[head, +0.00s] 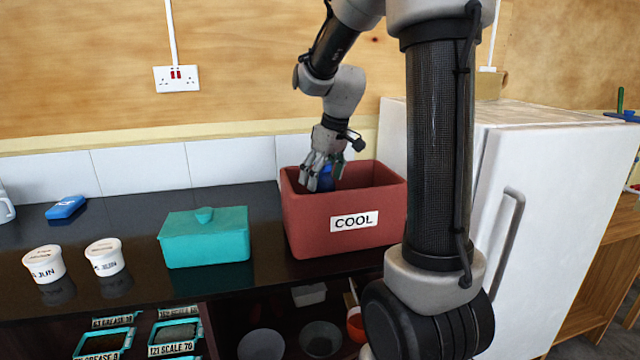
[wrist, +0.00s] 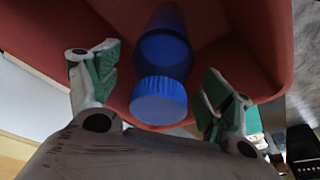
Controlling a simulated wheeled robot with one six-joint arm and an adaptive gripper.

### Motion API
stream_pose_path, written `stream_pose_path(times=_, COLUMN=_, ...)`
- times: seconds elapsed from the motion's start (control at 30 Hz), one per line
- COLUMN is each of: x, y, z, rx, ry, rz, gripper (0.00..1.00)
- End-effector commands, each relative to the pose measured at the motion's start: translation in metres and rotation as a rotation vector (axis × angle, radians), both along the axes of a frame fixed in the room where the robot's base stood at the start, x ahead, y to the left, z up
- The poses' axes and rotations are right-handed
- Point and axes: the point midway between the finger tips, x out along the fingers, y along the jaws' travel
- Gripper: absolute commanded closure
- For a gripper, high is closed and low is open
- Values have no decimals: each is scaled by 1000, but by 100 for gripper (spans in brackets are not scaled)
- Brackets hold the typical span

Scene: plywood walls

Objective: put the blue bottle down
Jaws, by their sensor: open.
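The blue bottle (wrist: 161,58) is inside the red box (head: 306,230) labelled COOL, with its ribbed blue cap (wrist: 158,101) facing the wrist camera. In the head view only a small blue part of the bottle (head: 326,178) shows behind my fingers. My gripper (head: 318,184) reaches down into the box from above. In the wrist view its green-padded fingers (wrist: 150,85) stand open on either side of the cap, with a gap on both sides. The bottle's base is hidden, so I cannot tell what it rests on.
A teal lidded box (head: 203,243) stands left of the red box on the dark counter (head: 130,211). Two white JUN tubs (head: 44,264) and a blue object (head: 65,207) are further left. A white fridge (head: 545,190) stands to the right. Drawers and bowls are below.

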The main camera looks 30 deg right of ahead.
Motion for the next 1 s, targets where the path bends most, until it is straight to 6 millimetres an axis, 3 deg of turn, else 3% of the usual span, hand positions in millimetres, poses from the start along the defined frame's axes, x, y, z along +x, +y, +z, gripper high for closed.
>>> stream_pose_path(times=0.3, x=-18, y=-7, z=69, rx=-2, ry=-5, rz=-2, gripper=20)
stream_pose_path(times=0.57, x=-32, y=-5, z=95, rx=-2, ry=-5, rz=-8, gripper=20)
stream_pose_path(times=0.67, x=-60, y=7, z=100, rx=-4, ry=-14, rz=-43, gripper=20)
stream_pose_path(times=0.77, x=-106, y=23, z=100, rx=-5, ry=-32, rz=-105, gripper=20)
stream_pose_path(times=0.9, x=-173, y=38, z=85, rx=-1, ry=-62, rz=-204, gripper=20)
stream_pose_path(times=1.0, x=-209, y=43, z=69, rx=6, ry=-82, rz=-263, gripper=20)
